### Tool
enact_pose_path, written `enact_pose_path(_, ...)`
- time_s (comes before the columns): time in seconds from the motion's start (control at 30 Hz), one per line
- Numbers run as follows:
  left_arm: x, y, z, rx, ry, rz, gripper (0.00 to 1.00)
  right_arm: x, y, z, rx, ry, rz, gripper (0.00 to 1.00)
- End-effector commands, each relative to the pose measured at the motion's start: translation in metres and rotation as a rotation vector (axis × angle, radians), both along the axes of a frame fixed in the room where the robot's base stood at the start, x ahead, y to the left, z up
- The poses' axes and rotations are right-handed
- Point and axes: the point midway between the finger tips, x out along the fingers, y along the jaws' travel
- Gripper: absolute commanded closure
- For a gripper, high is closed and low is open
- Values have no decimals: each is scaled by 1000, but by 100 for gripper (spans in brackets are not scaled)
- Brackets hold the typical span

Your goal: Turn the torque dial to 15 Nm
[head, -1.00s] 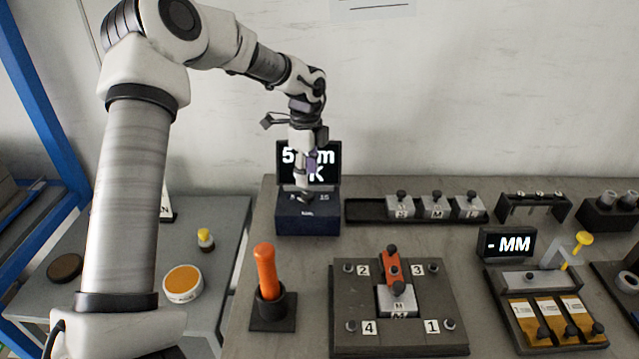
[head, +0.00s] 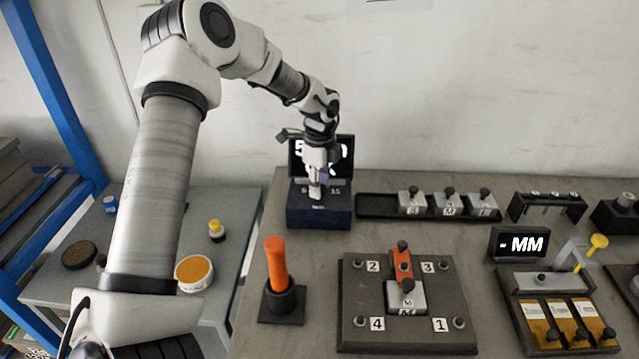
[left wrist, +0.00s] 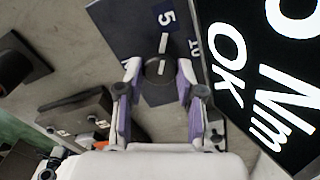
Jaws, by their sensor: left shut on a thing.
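The torque dial box (head: 319,216) is dark blue and stands at the back of the bench, with a 15 mark at right. Its black display (head: 344,148) behind shows a 5 and is partly hidden by my arm. In the left wrist view the display (left wrist: 265,90) reads Nm OK, its number cut off. My left gripper (head: 316,194) points down at the box. In the left wrist view its fingers (left wrist: 160,75) are shut on the round dark dial knob (left wrist: 158,72), whose white line points towards the 5; a 10 is beside it. My right gripper is not in view.
A dark tray of grey blocks (head: 375,207) is right of the box. An orange-handled tool (head: 276,263) stands in a holder in front. A numbered plate (head: 365,325) holds a grey block and orange clamp.

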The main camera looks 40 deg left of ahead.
Motion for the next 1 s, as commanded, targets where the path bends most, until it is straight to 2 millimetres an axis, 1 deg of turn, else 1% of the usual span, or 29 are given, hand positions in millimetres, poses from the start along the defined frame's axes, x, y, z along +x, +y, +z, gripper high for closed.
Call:
enact_pose_path(0.17, -1, -1, -1, -2, 6, -45, 98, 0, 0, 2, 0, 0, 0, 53)
enact_pose_path(0.37, -1, -1, -1, -2, 6, -158, 98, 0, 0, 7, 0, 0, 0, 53)
enact_pose_path(1.0, -2, -1, -2, -3, 7, -745, 98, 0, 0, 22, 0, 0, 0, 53)
